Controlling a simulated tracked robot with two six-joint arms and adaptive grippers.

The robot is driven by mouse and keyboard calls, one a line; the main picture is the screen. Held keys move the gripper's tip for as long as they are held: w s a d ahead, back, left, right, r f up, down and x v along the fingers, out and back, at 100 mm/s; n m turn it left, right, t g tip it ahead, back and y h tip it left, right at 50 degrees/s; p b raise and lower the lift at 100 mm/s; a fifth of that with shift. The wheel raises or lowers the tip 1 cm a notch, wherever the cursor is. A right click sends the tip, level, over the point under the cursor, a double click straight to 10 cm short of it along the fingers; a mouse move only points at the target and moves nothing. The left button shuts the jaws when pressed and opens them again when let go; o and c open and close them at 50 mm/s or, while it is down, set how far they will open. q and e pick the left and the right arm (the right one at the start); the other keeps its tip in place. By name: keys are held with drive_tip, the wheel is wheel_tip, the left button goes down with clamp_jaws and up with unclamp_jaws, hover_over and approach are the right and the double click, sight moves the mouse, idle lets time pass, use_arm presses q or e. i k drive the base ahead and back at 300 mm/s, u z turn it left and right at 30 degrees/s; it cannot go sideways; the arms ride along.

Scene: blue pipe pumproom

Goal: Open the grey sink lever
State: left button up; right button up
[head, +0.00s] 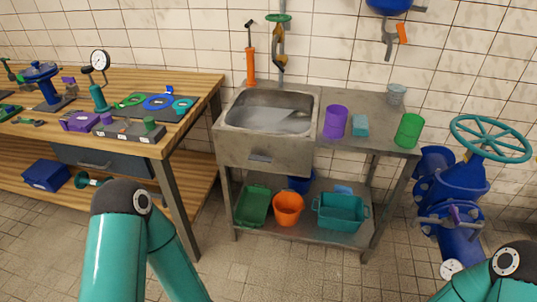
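A steel sink (232,112) is set in a metal bench in the middle of the head view. A wall tap (280,45) with a green handwheel and a brownish body rises behind its basin. A small grey fitting (262,158) shows on the sink's front face. I cannot tell for certain which part is the grey lever, or its position. Teal links of my arms show at the bottom left and bottom right, well short of the sink. Neither of my grippers is in view.
An orange hand pump (250,66) stands behind the sink. A purple cup (335,121), teal block (360,126) and green cup (408,131) stand on the bench's right side. A wooden workbench (205,84) is left; a blue valve with teal wheel (490,138) is right. Floor between is clear.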

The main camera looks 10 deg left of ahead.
sight(260, 158)
drive_tip(key=i, duration=0.85)
drive_tip(key=u, duration=0.05)
